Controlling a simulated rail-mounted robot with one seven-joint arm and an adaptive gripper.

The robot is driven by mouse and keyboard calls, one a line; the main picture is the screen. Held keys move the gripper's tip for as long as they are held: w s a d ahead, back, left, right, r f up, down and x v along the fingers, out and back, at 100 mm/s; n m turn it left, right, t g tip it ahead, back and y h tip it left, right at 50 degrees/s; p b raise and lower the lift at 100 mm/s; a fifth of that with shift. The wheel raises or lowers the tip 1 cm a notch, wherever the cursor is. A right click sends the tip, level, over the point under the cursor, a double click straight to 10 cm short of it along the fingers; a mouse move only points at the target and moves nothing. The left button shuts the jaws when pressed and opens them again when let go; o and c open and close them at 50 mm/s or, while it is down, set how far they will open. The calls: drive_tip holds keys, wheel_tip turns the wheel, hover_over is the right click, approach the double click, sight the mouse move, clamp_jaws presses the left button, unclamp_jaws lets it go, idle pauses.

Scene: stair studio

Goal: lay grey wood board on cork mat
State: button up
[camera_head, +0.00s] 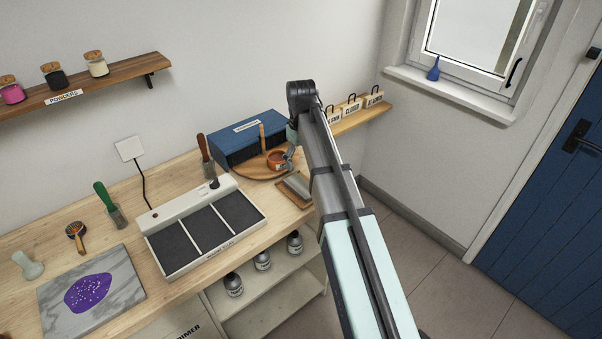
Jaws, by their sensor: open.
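A small flat piece with a grey face (295,188), which looks like the grey wood board, lies near the right end of the workbench. Brown shows along its edges, which may be the cork mat (307,204) under it; the two are too small to tell apart surely. My arm covers part of the area to the right.
The pot stands on a round wooden board (248,167) before a blue box (240,138). A white tray with dark compartments (205,237) is to the left. A marble slab (125,281) with a purple patch lies at lower left. A wall shelf (362,118) holds tags behind my arm.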

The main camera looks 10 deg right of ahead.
drive_tip(key=shift+r, duration=1.2)
drive_tip(key=shift+c, duration=0.2)
